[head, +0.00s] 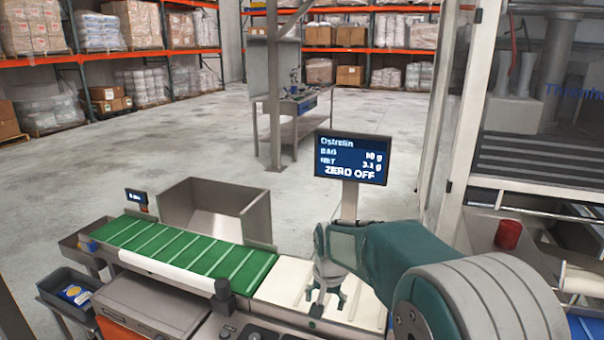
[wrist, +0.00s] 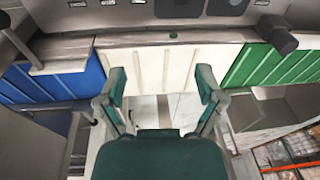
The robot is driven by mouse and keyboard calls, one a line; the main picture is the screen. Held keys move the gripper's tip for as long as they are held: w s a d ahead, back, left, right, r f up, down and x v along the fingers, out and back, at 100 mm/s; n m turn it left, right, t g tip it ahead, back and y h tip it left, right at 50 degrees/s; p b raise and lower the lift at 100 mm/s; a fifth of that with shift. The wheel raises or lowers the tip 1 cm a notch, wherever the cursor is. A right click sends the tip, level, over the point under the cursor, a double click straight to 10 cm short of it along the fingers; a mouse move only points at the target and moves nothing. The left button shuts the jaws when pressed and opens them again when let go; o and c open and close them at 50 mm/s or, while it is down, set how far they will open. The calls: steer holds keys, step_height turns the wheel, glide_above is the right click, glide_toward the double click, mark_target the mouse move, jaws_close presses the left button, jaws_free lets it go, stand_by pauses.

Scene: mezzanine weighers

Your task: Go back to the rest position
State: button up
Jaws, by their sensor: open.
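My gripper (head: 326,296) hangs above the white belt section (head: 282,284) of the conveyor in the head view, with its fingers pointing down. In the wrist view my gripper (wrist: 163,88) is open, its two green fingertips apart with nothing between them. The white belt section (wrist: 180,68) lies beyond the fingertips and looks empty. My teal arm reaches in from the lower right of the head view and hides part of the line behind it.
A display (head: 352,158) reading "ZERO OFF" stands just behind my gripper. The green belt (head: 185,245) is left, with a steel bin (head: 218,207) behind it. A dark tray (head: 70,290) holds a blue-and-yellow packet. A blue belt (wrist: 55,75) adjoins the white one. Open floor lies beyond.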

steer(key=s+d+r+n+t, duration=0.1)
steer(key=s+d+r, duration=0.2)
steer(key=s+r, duration=0.3)
steer(key=s+d+r+n+t, duration=0.1)
steer(key=s+d+r, duration=0.35)
steer(key=s, duration=0.35)
steer(key=s+d+n+t, duration=0.1)
steer(key=s+d, duration=0.1)
steer(key=s, duration=1.2)
steer(key=shift+d+t+h, duration=0.3)
steer(key=shift+d+t, duration=0.1)
